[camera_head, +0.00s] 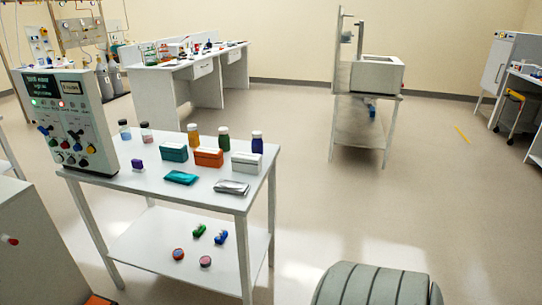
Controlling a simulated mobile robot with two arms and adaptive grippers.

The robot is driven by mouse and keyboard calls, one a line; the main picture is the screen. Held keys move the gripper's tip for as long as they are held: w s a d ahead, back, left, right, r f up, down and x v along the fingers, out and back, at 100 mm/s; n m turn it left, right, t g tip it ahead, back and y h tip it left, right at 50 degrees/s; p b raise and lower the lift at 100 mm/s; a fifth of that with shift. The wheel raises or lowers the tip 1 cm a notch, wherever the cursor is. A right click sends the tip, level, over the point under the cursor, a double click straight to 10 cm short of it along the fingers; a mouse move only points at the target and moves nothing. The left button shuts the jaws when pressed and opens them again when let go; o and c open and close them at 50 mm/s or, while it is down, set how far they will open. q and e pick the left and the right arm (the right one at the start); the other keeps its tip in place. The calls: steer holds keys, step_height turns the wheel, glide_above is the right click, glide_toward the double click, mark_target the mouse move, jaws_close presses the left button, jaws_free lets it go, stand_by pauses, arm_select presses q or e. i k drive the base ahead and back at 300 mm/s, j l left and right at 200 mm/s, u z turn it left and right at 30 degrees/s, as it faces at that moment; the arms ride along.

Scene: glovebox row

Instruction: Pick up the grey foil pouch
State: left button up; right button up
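The grey foil pouch (231,187) lies flat on the white table (215,204), near its right front edge. It is silvery and shiny. A white-grey box (246,163) stands just behind it, and a teal pouch (181,178) lies to its left with a gap between. Neither of my grippers shows in the head view.
Teal and orange boxes (208,157), a purple item (138,165) and several bottles stand on the table. A control panel (68,122) fills its left end. Small items lie on the lower shelf (150,245).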

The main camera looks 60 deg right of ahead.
mark_target(239, 189)
steer(key=z, duration=1.65)
